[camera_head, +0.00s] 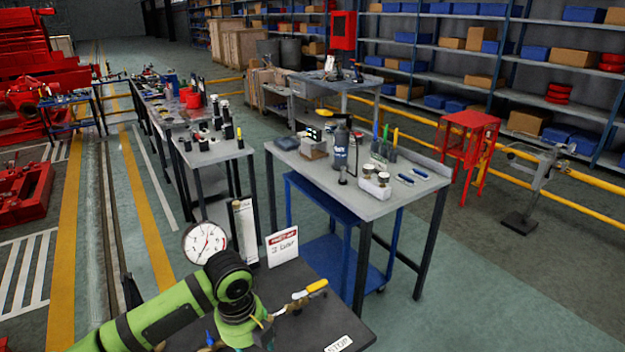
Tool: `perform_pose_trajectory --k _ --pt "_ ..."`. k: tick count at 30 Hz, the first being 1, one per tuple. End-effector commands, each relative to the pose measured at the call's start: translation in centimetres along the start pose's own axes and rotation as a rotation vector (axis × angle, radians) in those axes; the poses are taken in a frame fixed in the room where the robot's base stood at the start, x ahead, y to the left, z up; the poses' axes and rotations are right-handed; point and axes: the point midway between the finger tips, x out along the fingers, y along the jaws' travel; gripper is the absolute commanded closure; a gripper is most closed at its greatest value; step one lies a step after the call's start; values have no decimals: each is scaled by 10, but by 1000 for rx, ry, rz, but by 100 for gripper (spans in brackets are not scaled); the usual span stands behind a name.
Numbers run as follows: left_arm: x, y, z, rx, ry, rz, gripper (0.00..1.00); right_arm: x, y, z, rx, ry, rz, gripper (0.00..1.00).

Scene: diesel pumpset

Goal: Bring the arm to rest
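My green and black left arm (165,316) comes in from the lower left. It bends at a dark joint (230,276) over the near dark table (320,318), and its last visible green link points down to the bottom edge of the picture. My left gripper is not visible; the bottom edge cuts off the end of the arm. My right arm and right gripper are not in view.
Close to the arm are a white dial gauge (205,243), a red-and-white sign (282,246), a brass valve with a yellow handle (316,286) and a STOP label (339,344). A grey bench (405,200) with bottles stands beyond. Green floor (490,300) is clear at right.

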Motion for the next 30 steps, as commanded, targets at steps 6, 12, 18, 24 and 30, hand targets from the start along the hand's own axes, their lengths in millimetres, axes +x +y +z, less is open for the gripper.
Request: perform_pose_trajectory --k 6,12,18,24,30 --pt "27 -16 -45 -219 33 -99 33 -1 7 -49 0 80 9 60" --pt "47 -23 -93 -589 98 -223 33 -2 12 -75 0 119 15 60" --pt "59 -1 -126 -1181 178 -330 33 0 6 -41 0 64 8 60" --pt "66 51 -138 -1724 188 -369 33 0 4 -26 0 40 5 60" --pt "70 99 -146 -2073 145 -377 33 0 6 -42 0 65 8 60"
